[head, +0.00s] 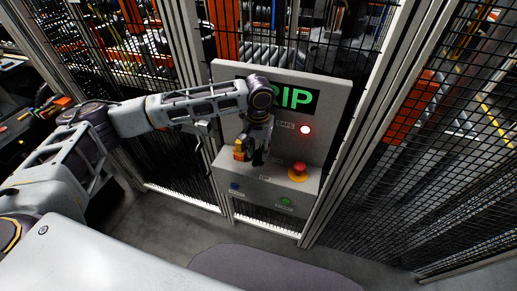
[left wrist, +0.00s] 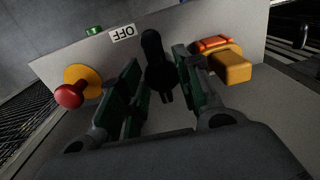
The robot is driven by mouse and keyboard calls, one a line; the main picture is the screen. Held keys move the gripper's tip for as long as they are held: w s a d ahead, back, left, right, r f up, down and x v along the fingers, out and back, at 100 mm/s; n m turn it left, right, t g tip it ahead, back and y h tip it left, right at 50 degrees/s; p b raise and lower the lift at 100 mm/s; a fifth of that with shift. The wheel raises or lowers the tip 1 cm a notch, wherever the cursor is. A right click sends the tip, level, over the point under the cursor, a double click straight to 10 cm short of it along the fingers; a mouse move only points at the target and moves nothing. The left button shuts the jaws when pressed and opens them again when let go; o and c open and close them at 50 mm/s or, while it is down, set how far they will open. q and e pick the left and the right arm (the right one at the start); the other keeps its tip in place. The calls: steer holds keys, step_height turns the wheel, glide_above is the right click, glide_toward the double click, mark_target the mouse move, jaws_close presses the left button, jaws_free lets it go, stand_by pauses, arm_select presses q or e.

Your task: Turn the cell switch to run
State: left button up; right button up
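The cell switch (left wrist: 157,60) is a black knob with a long handle on the grey panel (head: 318,155). An OFF label (left wrist: 123,35), upside down in the left wrist view, is beside it. My left gripper (head: 259,155) is down at the panel. In the left wrist view its two green-padded fingers (left wrist: 158,72) stand open, one on each side of the knob, with small gaps visible. In the head view the gripper mostly hides the switch. My right gripper is not in view.
A red emergency stop (head: 298,171) on a yellow base is right of the switch. A yellow-orange block (head: 240,150) is close on its left. Green (head: 285,201) and blue (head: 235,187) buttons are on the lower front. Mesh fence (head: 440,160) stands alongside.

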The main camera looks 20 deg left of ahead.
arm_select(q)
steer(key=shift+f, duration=0.1)
steer(key=shift+c, duration=0.4)
jaws_close()
steer(key=shift+m, duration=0.4)
steer(key=m, duration=0.4)
steer(key=shift+a+m, duration=0.25)
steer(key=shift+m, duration=0.15)
steer(key=shift+w+a+m, duration=0.1)
steer(key=shift+m, duration=1.05)
steer(key=shift+w+a+m, duration=0.1)
steer(key=shift+m, duration=1.05)
steer(key=shift+o, duration=0.4)
jaws_free()
